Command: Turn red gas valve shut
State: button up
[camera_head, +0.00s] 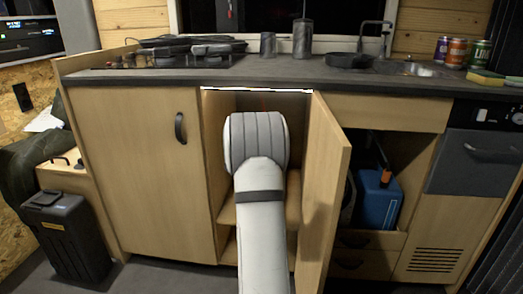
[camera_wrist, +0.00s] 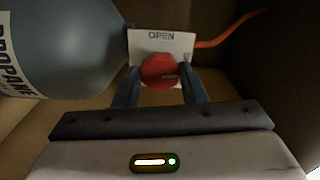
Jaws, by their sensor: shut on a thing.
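A grey propane bottle (camera_wrist: 75,45) lies to the left of the valve in the wrist view. In the head view my white arm reaches into the open cabinet and hides the valve. A bit of red-orange hose shows above the arm.
An orange hose (camera_wrist: 232,31) runs to the upper right inside the cabinet. The open cabinet door (camera_head: 327,195) stands close to the right of my arm. The closed cabinet door (camera_head: 140,170) is on the left. A blue container (camera_head: 379,200) stands in the right compartment under the counter (camera_head: 270,78).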

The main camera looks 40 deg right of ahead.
jog(key=shift+a+f+m, duration=0.15)
jog(key=shift+f+m, duration=0.05)
jog(key=shift+m, duration=0.5)
jog(key=o, duration=1)
jog(key=shift+r, duration=0.1)
jog(key=p+v, duration=0.2)
jog(key=v, duration=0.5)
jog(key=shift+s+a, duration=0.2)
jog(key=shift+a, duration=0.1)
